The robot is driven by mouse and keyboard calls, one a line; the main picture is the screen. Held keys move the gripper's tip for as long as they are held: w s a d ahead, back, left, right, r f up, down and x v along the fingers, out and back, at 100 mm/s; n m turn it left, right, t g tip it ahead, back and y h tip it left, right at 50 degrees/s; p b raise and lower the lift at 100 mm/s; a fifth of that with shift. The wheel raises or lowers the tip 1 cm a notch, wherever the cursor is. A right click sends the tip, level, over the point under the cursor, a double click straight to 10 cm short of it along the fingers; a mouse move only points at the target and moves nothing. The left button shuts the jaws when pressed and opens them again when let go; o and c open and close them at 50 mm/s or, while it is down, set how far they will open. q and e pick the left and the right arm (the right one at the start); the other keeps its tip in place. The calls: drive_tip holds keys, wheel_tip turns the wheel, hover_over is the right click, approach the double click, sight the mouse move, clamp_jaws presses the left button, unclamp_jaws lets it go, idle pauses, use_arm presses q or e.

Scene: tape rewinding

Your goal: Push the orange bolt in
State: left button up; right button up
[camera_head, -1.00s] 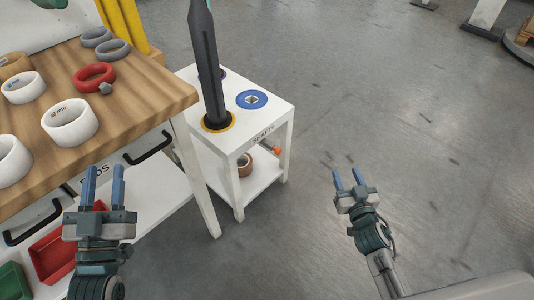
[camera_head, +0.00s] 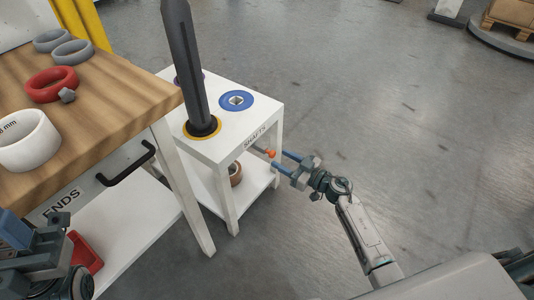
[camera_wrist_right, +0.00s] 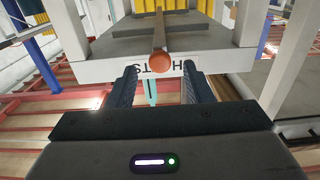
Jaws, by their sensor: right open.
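The orange bolt (camera_head: 271,153) sticks out from the side of the white stand (camera_head: 235,146), by the SHAFTS label. In the right wrist view the bolt's round orange end (camera_wrist_right: 161,63) faces the camera, on a rod running back over the stand. My right gripper (camera_head: 279,160) is open and empty, its blue fingers pointing at the stand close to the bolt. In the wrist view its fingertips (camera_wrist_right: 160,76) lie either side of and below the bolt end; contact is not visible. My left gripper (camera_head: 14,232) is partly cut off at the lower left edge, its jaws unclear.
A dark upright shaft (camera_head: 188,75) stands in a yellow-ringed hole on the stand, beside a blue-ringed hole (camera_head: 237,101). A brown roll (camera_head: 235,174) is on the lower shelf. The wooden table (camera_head: 110,110) holds several rings.

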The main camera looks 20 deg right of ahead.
sight(266, 151)
drive_tip(key=b+x, duration=0.1)
drive_tip(key=x, duration=0.5)
drive_tip(key=shift+w+a+b, duration=0.15)
drive_tip(key=shift+w+b, duration=0.1)
drive_tip(key=shift+b, duration=0.05)
clamp_jaws()
drive_tip(key=p+x, duration=0.2)
drive_tip(key=shift+w+a+r, duration=0.15)
drive_tip(key=shift+w+a, duration=0.25)
drive_tip(key=shift+w, duration=0.1)
